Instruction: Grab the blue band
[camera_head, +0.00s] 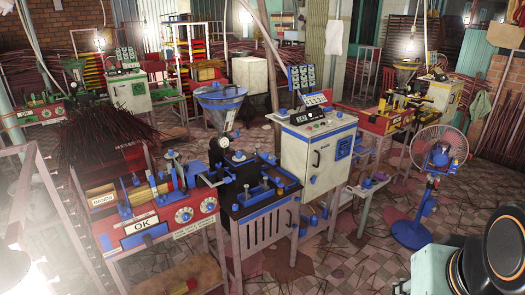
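No single loose blue band stands out in the head view. Several blue parts show on the extruder in the middle. Its metal hopper (221,108) has a blue rim (221,91). Blue strips edge the bench top (262,199) below it, and blue pieces sit on the red-fronted machine (150,222) at the front left. I cannot tell which of these, if any, is the band. My gripper is not in view.
A white control cabinet (316,150) stands right of the extruder. A pedestal fan (435,160) with a blue base stands further right. Dark incense sticks (100,137) are heaped at the left. Tiled floor (350,262) is open at the front middle.

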